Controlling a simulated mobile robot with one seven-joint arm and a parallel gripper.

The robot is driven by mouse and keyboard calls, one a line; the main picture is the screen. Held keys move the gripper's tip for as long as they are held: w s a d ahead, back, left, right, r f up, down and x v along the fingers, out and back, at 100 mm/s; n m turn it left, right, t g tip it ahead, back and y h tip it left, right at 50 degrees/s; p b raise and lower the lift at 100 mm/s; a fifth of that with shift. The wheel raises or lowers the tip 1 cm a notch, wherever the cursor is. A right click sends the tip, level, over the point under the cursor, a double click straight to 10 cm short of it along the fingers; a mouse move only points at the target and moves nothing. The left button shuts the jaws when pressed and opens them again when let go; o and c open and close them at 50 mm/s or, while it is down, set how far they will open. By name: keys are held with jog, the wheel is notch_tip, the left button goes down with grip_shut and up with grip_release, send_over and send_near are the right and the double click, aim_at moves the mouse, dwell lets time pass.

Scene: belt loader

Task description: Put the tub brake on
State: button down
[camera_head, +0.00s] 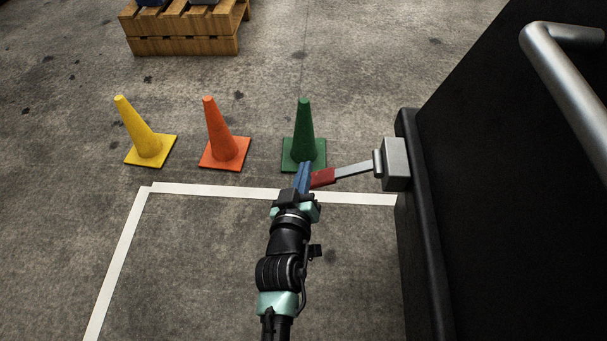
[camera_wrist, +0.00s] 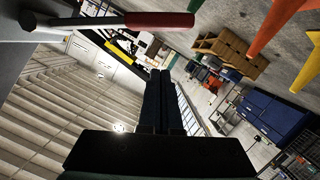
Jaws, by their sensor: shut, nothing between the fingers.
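The brake lever is a grey metal bar with a red grip (camera_head: 322,178), sticking out to the left from a grey bracket (camera_head: 396,164) on the side of the dark tub (camera_head: 500,190). In the wrist view the red grip (camera_wrist: 158,20) crosses the top, above the fingertips. My gripper (camera_head: 303,172) is shut and empty, its blue fingers at the left end of the red grip. In the wrist view the shut fingers (camera_wrist: 158,85) show apart from the grip. I cannot tell from the head view whether they touch it.
Yellow (camera_head: 146,135), orange (camera_head: 220,135) and green (camera_head: 304,137) cones stand behind white floor tape (camera_head: 230,190). A wooden pallet stack (camera_head: 185,35) is at the back. A metal handle (camera_head: 565,80) juts from the tub at right. The floor at left is clear.

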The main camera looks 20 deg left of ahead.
jog(key=p+v, duration=0.2)
jog(key=v, duration=0.7)
jog(key=shift+s+p, duration=0.35)
